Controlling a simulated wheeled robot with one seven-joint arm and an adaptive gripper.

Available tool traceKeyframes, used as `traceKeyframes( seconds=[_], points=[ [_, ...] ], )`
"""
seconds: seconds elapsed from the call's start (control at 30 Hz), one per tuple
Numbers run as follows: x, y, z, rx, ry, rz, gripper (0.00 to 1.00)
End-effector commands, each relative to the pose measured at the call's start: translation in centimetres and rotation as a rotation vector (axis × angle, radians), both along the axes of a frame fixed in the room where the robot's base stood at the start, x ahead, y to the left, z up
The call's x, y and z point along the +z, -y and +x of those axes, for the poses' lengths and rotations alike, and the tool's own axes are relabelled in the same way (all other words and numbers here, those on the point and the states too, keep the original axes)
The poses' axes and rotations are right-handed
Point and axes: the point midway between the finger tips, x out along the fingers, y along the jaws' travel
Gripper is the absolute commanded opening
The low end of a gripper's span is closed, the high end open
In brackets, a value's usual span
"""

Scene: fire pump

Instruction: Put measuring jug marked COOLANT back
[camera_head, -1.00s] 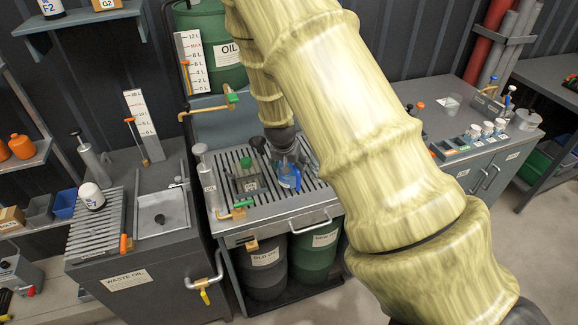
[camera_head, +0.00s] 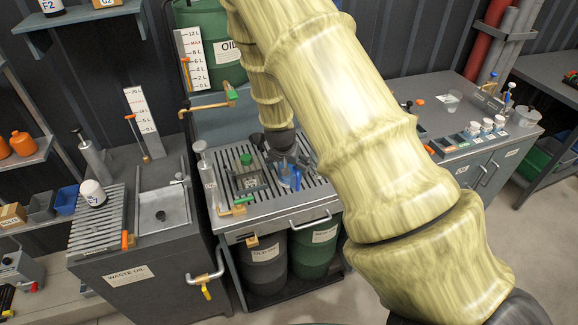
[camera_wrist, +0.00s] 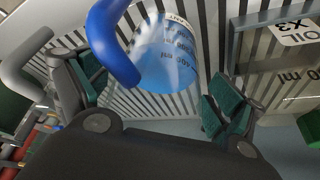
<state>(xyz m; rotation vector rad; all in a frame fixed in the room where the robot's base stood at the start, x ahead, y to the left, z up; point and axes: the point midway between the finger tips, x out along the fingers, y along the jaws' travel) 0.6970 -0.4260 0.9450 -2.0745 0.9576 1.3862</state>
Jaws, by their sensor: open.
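The measuring jug (camera_head: 292,178) is blue and stands on the slatted drain grate (camera_head: 262,203) of the middle bench. In the wrist view the jug (camera_wrist: 166,65) is translucent blue with ml markings and a thick blue handle (camera_wrist: 110,42).
A clear rectangular container marked OIL X3 (camera_wrist: 285,50) stands close right of the jug in the wrist view. Left of the jug in the head view is a box-like container (camera_head: 248,180) with a green cap. A oil drum (camera_head: 212,50) stands behind. The right-hand counter holds several small jars (camera_head: 486,126).

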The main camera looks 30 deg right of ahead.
Motion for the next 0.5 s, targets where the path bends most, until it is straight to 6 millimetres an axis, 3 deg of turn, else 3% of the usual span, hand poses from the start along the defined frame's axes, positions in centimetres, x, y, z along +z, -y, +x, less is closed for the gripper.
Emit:
traceKeyframes(
  seconds=[0.27, 0.5],
  points=[
    [0.4, -0.1, 0.0, 0.0, 0.001, -0.001, 0.94],
    [2.6, -0.8, -0.6, 0.0, 0.002, -0.001, 0.94]
  ],
)
